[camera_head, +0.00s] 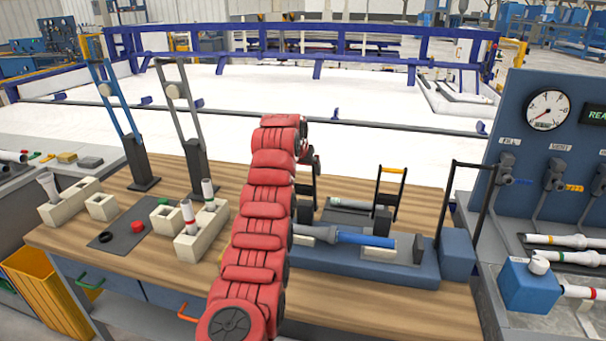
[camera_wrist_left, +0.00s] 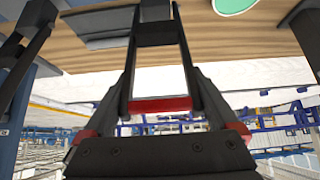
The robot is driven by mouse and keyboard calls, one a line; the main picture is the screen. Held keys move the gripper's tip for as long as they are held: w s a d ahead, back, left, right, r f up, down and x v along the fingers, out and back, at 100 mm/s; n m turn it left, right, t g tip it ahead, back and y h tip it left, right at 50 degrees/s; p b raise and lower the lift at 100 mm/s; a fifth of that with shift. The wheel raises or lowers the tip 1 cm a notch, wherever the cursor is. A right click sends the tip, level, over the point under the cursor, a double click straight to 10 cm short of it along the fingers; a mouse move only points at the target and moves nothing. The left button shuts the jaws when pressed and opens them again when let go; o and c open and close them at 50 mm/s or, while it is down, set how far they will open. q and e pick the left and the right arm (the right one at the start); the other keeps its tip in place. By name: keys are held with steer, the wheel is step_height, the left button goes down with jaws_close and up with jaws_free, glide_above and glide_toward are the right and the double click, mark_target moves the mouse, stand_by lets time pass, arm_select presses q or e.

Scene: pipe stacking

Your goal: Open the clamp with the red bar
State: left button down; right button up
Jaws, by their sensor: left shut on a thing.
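My red-padded left arm reaches over the middle of the bench in the head view. My left gripper (camera_head: 309,165) is at its far end, partly hidden by the arm. In the left wrist view the red bar (camera_wrist_left: 160,104) crosses between the black legs of a clamp, close in front of the dark gripper body. The gripper is shut on this bar. In the head view the arm hides most of this clamp and its bar. Its black leg (camera_head: 307,190) shows just right of the arm. My right gripper is not in view.
A clamp with an orange bar (camera_head: 392,170) stands upright to the right. A blue pipe (camera_head: 365,239) lies in the blue fixture (camera_head: 345,268) in front. Pipes stand in pale blocks (camera_head: 198,242) left of the arm. A gauge panel (camera_head: 546,110) rises at far right.

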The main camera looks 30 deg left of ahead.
arm_select(q)
steer(key=shift+w+r, duration=0.1)
steer(key=shift+w, duration=0.15)
stand_by(0.3)
jaws_free()
steer(key=b+v, duration=0.3)
steer(key=v, duration=1.4)
steer(key=shift+b, duration=0.4)
